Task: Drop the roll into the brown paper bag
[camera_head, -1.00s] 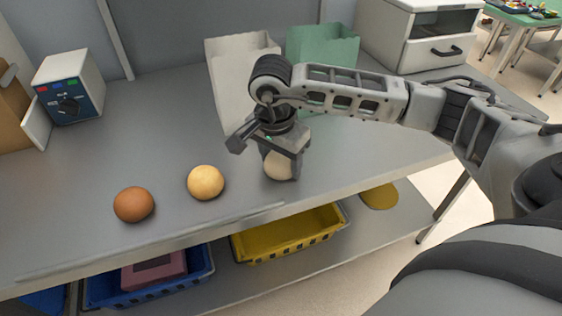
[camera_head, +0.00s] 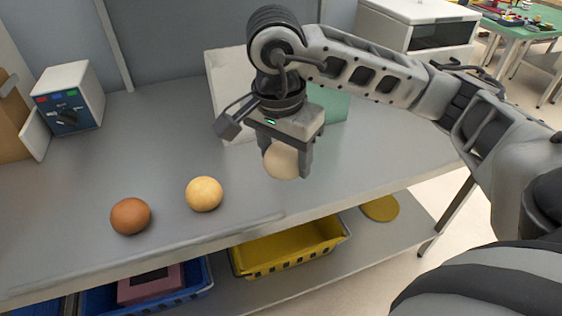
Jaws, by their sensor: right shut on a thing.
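My right gripper (camera_head: 287,160) is shut on a pale round roll (camera_head: 281,162) and holds it above the grey table, fingers pointing down. A brown paper bag (camera_head: 12,125) stands at the far left, cut off by the picture edge, well away from the gripper. A yellowish roll (camera_head: 204,194) and a darker brown roll (camera_head: 130,216) lie on the table near its front edge, left of the gripper. My left gripper is out of view.
A white bag (camera_head: 222,88) and a green bag (camera_head: 331,107) stand behind my right gripper, partly hidden by it. A control box (camera_head: 70,97) with a dial stands beside the brown bag. The table (camera_head: 150,150) between is clear. Yellow (camera_head: 300,246) and blue crates (camera_head: 185,284) sit below.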

